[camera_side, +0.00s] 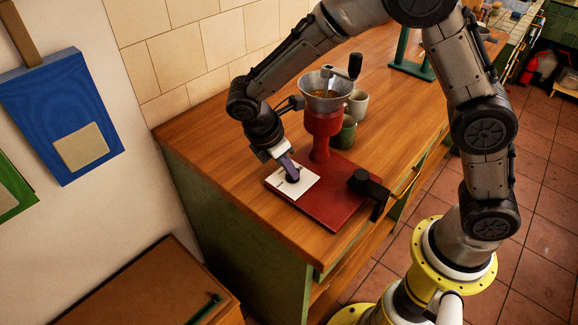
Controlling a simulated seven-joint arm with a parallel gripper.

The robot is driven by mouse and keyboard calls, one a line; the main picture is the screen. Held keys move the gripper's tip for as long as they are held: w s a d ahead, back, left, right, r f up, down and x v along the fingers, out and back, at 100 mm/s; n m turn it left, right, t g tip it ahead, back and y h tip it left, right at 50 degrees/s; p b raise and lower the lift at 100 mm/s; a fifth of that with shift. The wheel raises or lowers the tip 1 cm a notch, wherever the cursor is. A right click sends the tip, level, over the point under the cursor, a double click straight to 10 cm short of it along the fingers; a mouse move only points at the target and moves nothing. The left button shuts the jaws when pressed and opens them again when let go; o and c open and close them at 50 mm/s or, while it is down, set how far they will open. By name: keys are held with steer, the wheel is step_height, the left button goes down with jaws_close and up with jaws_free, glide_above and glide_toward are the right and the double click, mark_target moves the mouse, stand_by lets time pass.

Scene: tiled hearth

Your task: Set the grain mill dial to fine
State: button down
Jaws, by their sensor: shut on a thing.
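The grain mill (323,125) has a red body, a metal hopper (325,88) holding grain and a crank with a black knob. It stands on a red base plate (338,196) on the wooden counter. A white dial plate (309,184) with dark marks lies at the base's left corner. The small dark dial (292,178) sits on this plate. My gripper (290,172) points down at the dial from the upper left, its purplish fingers shut on it. The fingers partly cover the dial, and I cannot read the marks or the dial's setting.
A black clamp (371,187) holds the base at the counter's front edge. A green mug (346,132) and a pale mug (358,104) stand right behind the mill. The tiled wall (165,50) borders the counter. The counter (212,140) left of the mill is clear.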

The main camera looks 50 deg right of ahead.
steer(key=shift+m, duration=0.3)
steer(key=m, duration=0.2)
steer(key=m+g+y, duration=0.1)
steer(key=m, duration=0.1)
steer(key=shift+w+d+g, duration=0.15)
steer(key=shift+w+g, duration=0.05)
steer(key=shift+g, duration=0.1)
steer(key=m+y, duration=0.1)
steer(key=m, duration=0.2)
steer(key=m+g, duration=0.1)
steer(key=m, duration=0.2)
steer(key=shift+w+d+y, duration=0.15)
steer(key=shift+w+y, duration=0.05)
steer(key=shift+y, duration=0.2)
steer(key=m, duration=0.1)
steer(key=m+y, duration=0.1)
steer(key=m, duration=0.1)
steer(key=m+y, duration=0.1)
steer(key=m, duration=0.1)
steer(key=shift+d+r+g, duration=0.1)
steer(key=shift+d+g, duration=0.15)
steer(key=shift+g, duration=0.05)
steer(key=shift+d+m+y, duration=0.2)
steer(key=shift+m+y, duration=0.6)
steer(key=shift+m, duration=1.5)
steer(key=c, duration=0.9)
jaws_free()
steer(key=shift+s, duration=0.1)
